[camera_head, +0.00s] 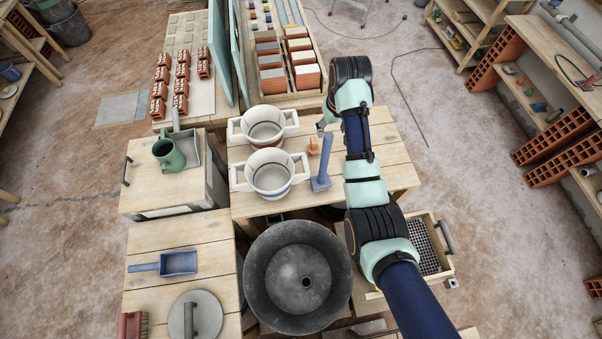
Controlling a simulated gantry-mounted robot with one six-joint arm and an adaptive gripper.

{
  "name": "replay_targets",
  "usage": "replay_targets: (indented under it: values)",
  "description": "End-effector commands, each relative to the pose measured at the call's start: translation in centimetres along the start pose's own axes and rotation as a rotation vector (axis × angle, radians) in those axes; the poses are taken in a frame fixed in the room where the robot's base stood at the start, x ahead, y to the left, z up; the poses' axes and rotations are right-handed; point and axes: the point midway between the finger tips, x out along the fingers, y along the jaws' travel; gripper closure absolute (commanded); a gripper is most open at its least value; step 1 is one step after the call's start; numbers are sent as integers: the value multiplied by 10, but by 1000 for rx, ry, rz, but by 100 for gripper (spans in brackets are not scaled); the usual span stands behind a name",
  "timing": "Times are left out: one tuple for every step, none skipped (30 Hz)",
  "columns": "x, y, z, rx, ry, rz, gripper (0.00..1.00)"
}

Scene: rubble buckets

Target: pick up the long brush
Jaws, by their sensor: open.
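A blue long-handled tool (322,165), which looks like the long brush, is on the wooden table (385,160), just right of the two white two-handled pots. Its wider end is toward the bottom of the picture and its narrow handle points up. My gripper (322,126) is small in the picture, just above the handle's upper end, and is open with nothing seen in it. Its fingers are partly hidden by my wrist, and I cannot tell its height over the table.
The white pots (270,174) (264,125) stand left of the blue tool. A small orange object (313,146) is beside its handle. A large dark basin (297,276) is in front. A green jug (168,154) stands further left. The table's right part is clear.

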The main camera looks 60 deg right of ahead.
Motion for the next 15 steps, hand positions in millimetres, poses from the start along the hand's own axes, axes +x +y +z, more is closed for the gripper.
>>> replay_targets:
  values:
    - [0,1,0,2,-4,0,40]
    - [1,1,0,2,-4,0,40]
    - [3,1,1,1,-4,0,40]
    - [5,0,1,0,-4,0,40]
    - [9,0,1,0,-4,0,40]
    - [14,0,1,0,-5,-1,40]
    - [18,0,1,0,-5,-1,40]
    - [22,-1,1,0,-4,-1,40]
    - [26,-1,1,0,-4,-1,40]
    - [27,-1,1,0,-3,0,40]
    - [28,-1,1,0,-1,0,40]
    - [29,-1,0,-1,-1,0,40]
    - [31,-2,1,-1,-2,0,40]
    - [34,-3,1,-1,-3,-1,40]
    - [40,-4,2,-1,-4,-1,40]
